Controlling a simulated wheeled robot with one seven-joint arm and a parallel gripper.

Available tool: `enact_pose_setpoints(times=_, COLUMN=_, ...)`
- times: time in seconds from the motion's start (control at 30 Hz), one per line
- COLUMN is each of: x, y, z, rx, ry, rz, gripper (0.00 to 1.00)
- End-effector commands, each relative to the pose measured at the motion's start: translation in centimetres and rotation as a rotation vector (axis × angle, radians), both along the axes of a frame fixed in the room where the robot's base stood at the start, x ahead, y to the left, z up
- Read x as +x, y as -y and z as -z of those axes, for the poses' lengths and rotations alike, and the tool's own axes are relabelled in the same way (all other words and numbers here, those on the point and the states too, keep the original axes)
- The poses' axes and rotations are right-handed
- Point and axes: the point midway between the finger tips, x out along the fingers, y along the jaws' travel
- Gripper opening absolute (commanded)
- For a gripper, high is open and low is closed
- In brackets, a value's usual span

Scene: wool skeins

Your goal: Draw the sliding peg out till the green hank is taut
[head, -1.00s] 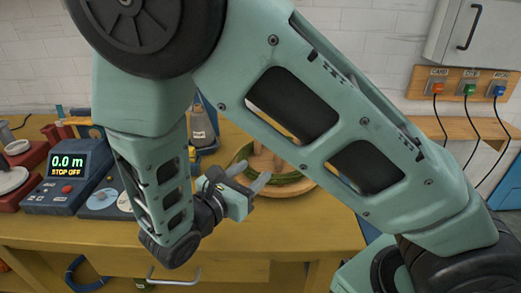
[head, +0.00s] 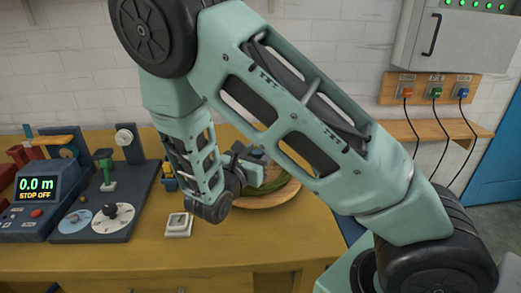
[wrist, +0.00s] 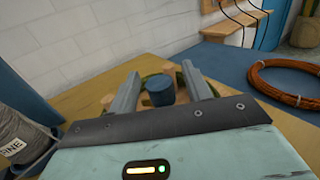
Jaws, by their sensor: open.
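My gripper (head: 257,172) is open over the round wooden board (head: 268,203) on the bench. In the wrist view its two fingers (wrist: 160,70) stand apart on either side of a short blue-topped peg (wrist: 158,91), with no clear contact. The green hank (head: 283,190) lies on the board, partly hidden by my gripper and arm. A pale wooden peg (wrist: 108,101) stands left of the left finger, and another (wrist: 168,68) shows beyond the blue one. Whether the hank is taut cannot be seen.
A meter reading 0.0 m, STOP OFF (head: 40,190) and a dark-based device with dials (head: 110,205) stand at the left. A small white square item (head: 179,224) lies near the front edge. A copper-coloured coil (wrist: 287,84) lies on blue at the right. Grey SINE skein or cone (wrist: 20,140) stands left.

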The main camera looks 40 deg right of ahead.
Motion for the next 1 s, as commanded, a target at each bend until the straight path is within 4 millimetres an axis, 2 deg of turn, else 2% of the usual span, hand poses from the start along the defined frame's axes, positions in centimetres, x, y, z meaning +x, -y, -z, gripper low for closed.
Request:
enact_pose_setpoints(times=0.2, x=0.6, y=1.5, z=0.0, rx=0.000, ry=0.000, rz=0.000, gripper=0.49)
enact_pose_setpoints(times=0.5, x=0.7, y=1.7, z=0.0, rx=0.000, ry=0.000, rz=-0.001, gripper=0.49)
enact_pose_setpoints(times=0.67, x=0.7, y=1.7, z=0.0, rx=0.000, ry=0.000, rz=0.000, gripper=0.04)
enact_pose_setpoints(times=0.87, x=0.5, y=1.5, z=0.0, rx=0.000, ry=-0.001, rz=-0.001, gripper=0.04)
enact_pose_setpoints(times=1.0, x=-0.3, y=0.9, z=-0.1, rx=0.000, ry=-0.003, rz=-0.003, gripper=0.04)
